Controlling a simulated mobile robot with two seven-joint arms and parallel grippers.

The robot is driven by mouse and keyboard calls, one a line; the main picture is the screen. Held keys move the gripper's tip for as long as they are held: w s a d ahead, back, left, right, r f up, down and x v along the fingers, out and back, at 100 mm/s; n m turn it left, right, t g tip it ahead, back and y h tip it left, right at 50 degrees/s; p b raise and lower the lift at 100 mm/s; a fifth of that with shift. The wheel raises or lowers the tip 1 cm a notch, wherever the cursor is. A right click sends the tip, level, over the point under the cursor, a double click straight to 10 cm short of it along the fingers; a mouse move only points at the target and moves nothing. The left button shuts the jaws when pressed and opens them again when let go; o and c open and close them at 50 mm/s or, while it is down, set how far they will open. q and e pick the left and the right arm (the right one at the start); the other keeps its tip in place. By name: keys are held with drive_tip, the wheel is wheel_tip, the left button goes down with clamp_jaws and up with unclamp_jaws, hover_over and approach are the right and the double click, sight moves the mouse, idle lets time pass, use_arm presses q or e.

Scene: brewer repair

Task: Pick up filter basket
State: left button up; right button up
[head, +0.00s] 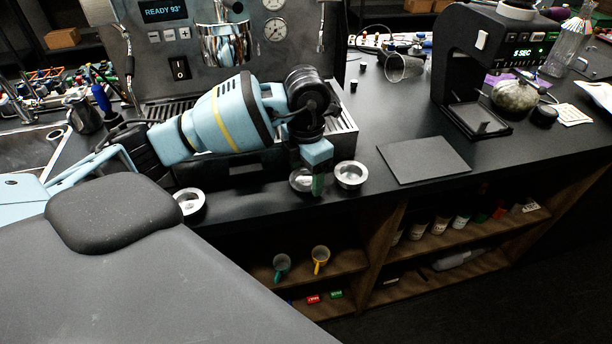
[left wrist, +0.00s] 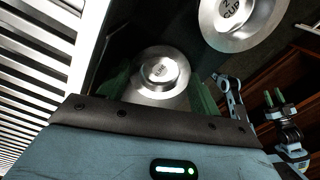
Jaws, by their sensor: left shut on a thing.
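A small round metal filter basket (head: 299,180) is at the counter's front edge in the head view, partly hidden by my left gripper (head: 317,184). In the left wrist view the same basket (left wrist: 162,72) sits between the green fingers of my left gripper (left wrist: 160,92), which is shut on it. Its small label is hard to read. A second metal basket (head: 351,174) stands just to the right; in the left wrist view it (left wrist: 241,18) reads "2 CUP". My right gripper (left wrist: 274,97) shows small in the left wrist view, its two green fingers apart and empty.
Another metal basket or cup (head: 190,202) stands at the counter edge on the left. The espresso machine (head: 180,68) is behind my left arm. A dark flat mat (head: 423,160) and a grinder (head: 480,75) are to the right. Open shelves (head: 440,243) lie below the counter.

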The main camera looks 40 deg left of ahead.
sight(307, 183)
use_arm(q)
drive_tip(key=shift+r, duration=0.15)
drive_tip(key=shift+r, duration=0.25)
drive_tip(key=r, duration=0.3)
drive_tip(key=shift+d, duration=0.2)
drive_tip(key=s+d, duration=0.2)
drive_tip(key=d, duration=0.5)
drive_tip(key=s+d+r, duration=0.1)
drive_tip(key=s+d, duration=0.1)
drive_tip(key=d, duration=0.6)
drive_tip(key=shift+s+b, duration=0.25)
drive_tip(key=shift+b, duration=0.2)
drive_tip(key=shift+a+r, duration=0.1)
drive_tip(key=shift+r, duration=0.05)
